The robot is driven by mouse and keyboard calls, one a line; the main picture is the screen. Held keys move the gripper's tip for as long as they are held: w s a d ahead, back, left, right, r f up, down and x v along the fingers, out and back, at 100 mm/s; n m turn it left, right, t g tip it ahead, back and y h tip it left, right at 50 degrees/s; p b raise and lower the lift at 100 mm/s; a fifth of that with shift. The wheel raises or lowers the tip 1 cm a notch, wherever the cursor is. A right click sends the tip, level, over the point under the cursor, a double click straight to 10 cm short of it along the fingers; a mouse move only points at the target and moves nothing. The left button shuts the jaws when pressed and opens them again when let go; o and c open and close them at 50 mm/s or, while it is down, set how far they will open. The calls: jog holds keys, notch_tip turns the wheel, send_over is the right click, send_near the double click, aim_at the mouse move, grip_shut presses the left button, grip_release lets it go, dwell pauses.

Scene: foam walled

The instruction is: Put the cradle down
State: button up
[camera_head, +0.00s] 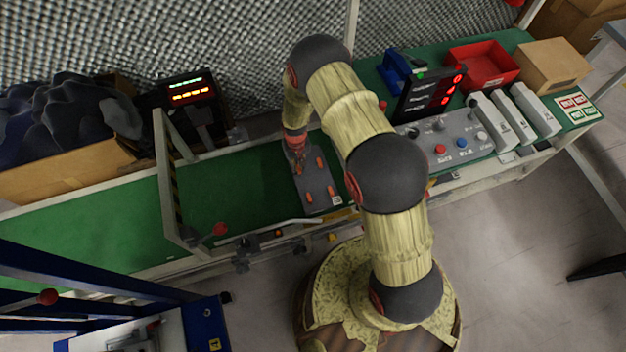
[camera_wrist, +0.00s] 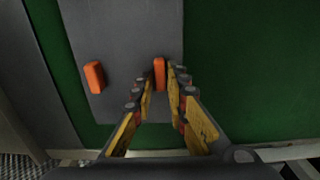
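The cradle (camera_head: 317,190) is a flat dark grey plate with several upright orange pegs and a small pale label at its near corner. It is over the green belt, left of the control panel; I cannot tell whether it touches the belt. In the wrist view the plate (camera_wrist: 118,45) shows with two orange pegs. My gripper (camera_wrist: 161,78) has its yellow and grey fingers closed in around one orange peg near the plate's edge. In the head view my gripper (camera_head: 297,150) is at the far left part of the plate, partly hard to make out.
The green belt (camera_head: 90,235) is bare to the left, beyond a white gate frame (camera_head: 165,180). A control panel (camera_head: 450,140) with buttons, a red bin (camera_head: 482,65) and a cardboard box (camera_head: 550,65) stand to the right. A lit display (camera_head: 190,95) stands behind the belt.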

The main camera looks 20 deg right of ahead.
jog(key=shift+w+f, duration=0.1)
jog(key=shift+f, duration=0.25)
jog(key=shift+r, duration=0.1)
jog(key=shift+c, duration=1.1)
grip_shut()
